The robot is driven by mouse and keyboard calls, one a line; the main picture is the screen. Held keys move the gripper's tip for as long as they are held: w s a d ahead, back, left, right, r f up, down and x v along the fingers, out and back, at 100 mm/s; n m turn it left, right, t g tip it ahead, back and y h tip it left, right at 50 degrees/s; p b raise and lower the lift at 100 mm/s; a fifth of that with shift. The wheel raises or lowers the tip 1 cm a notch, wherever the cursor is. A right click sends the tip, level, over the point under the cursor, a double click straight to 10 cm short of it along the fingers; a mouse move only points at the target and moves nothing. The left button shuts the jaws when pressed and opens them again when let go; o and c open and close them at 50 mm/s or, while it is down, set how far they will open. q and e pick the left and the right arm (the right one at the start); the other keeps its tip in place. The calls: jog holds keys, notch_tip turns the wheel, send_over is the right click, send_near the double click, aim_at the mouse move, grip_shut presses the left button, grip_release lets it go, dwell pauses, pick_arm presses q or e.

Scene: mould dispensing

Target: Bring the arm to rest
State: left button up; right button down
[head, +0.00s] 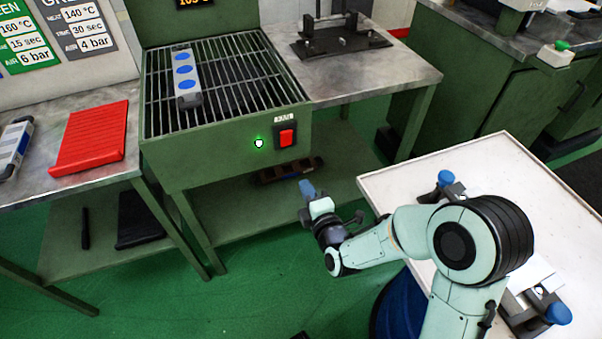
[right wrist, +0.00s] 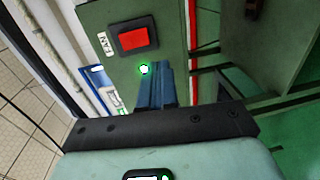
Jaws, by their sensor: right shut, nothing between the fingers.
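My right gripper (head: 307,190) is in front of the green machine, below and to the right of its red switch. Its blue fingers are shut with nothing between them; they also show in the right wrist view (right wrist: 156,84). My right arm reaches in from the right, over the edge of the white table. My left gripper is not in view.
The green machine (head: 225,158) has a grille top with a grey mould with blue spots (head: 184,76) on it. Its red switch (head: 286,138) and lit green lamp (head: 259,143) face me. A red tray (head: 92,137) lies at left. The white table (head: 390,184) stands under my arm.

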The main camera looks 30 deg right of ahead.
jog(key=shift+s+a+f, duration=0.1)
jog(key=shift+s+a, duration=0.05)
jog(key=shift+s, duration=0.4)
